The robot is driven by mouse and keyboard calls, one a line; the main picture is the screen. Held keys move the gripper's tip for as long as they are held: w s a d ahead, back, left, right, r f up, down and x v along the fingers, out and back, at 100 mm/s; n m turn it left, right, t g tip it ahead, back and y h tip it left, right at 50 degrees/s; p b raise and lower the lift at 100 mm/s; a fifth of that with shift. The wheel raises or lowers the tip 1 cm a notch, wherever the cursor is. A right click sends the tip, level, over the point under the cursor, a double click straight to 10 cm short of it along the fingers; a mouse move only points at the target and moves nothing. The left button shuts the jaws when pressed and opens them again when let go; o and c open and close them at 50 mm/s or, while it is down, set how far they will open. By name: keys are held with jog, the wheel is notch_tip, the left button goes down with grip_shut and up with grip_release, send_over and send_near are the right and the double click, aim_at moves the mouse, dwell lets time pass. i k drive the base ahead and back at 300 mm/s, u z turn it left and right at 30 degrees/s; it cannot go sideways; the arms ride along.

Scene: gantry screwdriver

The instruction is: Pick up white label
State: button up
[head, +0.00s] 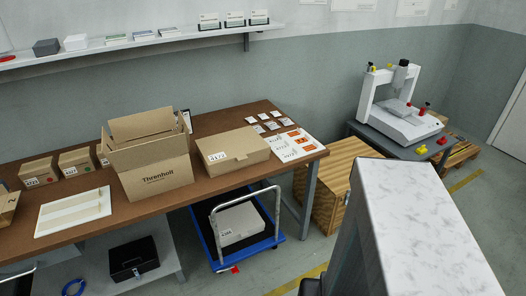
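A white sheet (293,145) with orange and white label patches lies flat at the right end of the brown table, close to its edge. Several small white pieces (270,120) lie in rows just behind it. I cannot tell which of these is the white label. A closed cardboard box (236,150) left of the sheet has a white printed label (217,156) on its front left. My gripper is not in view.
The brown table (215,184) also holds an open carton (157,178), small boxes (76,162) and a white board (73,211). A blue cart (270,243) stands underneath. A gantry machine (402,121) stands at the right. A large pale marbled block fills the lower right foreground.

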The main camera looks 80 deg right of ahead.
aim_at(278, 147)
jog(key=z, duration=0.8)
jog(key=k, duration=0.1)
jog(key=u, duration=1.9)
jog(key=k, duration=2.7)
jog(key=z, duration=0.1)
